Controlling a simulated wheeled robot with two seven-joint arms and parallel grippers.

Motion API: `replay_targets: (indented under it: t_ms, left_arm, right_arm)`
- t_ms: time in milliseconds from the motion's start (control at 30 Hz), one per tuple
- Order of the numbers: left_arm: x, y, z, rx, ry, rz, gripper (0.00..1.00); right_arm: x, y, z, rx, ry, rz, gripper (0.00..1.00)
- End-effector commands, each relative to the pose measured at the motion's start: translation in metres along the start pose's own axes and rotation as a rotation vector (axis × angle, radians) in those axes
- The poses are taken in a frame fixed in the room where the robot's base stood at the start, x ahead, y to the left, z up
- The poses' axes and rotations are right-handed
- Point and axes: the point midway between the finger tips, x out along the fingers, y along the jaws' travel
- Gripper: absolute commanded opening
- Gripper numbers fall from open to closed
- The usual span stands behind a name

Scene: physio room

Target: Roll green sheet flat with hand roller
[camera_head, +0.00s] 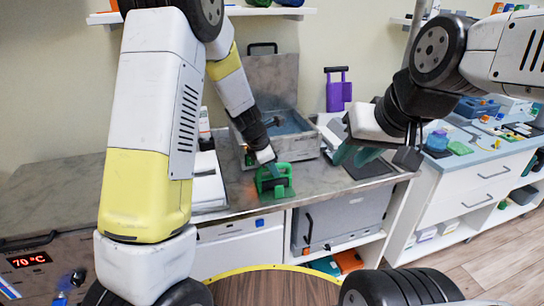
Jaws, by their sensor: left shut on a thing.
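The hand roller (264,177) appears as a green frame near the front edge of the grey worktop. My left gripper (266,160) comes down on it from above and is shut on it. The green sheet (284,192) shows as a small green patch low beside and under the roller. The roller and my gripper hide part of it, and I cannot tell how flat it lies. My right gripper (352,156), with teal fingers, hangs to the right above the worktop. Its fingers are apart with nothing between them.
An open grey metal case (272,78) stands behind the roller. A purple trolley-shaped object (338,92) is at the back wall. White stacked items (207,182) lie left of the roller. A dark mat (368,169) lies on the right. The worktop (60,185) is bare at far left.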

Motion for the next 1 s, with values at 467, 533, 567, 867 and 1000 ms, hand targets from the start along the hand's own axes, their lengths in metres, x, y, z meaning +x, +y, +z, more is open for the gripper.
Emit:
replay_targets:
  t_ms: [467, 533, 567, 867, 1000]
  left_arm:
    - [0.001, 0.005, 0.0, 0.0, 0.0, 0.001, 0.0]
    - [0.002, 0.01, -0.001, 0.0, 0.0, 0.002, 0.0]
    - [0.002, 0.012, -0.001, 0.0, 0.0, 0.001, 0.0]
    - [0.006, 0.033, -0.002, 0.001, 0.0, 0.001, 0.0]
    - [0.008, 0.043, -0.004, 0.0, 0.001, 0.002, 0.0]
  right_arm:
    - [0.0, 0.0, 0.0, 0.0, 0.0, 0.0, 0.29]
    - [0.0, 0.0, 0.0, 0.0, 0.0, 0.0, 0.29]
    - [0.0, 0.0, 0.0, 0.0, 0.0, 0.0, 0.29]
    - [0.0, 0.0, 0.0, 0.0, 0.0, 0.0, 0.29]
    - [0.0, 0.0, 0.0, 0.0, 0.0, 0.0, 0.29]
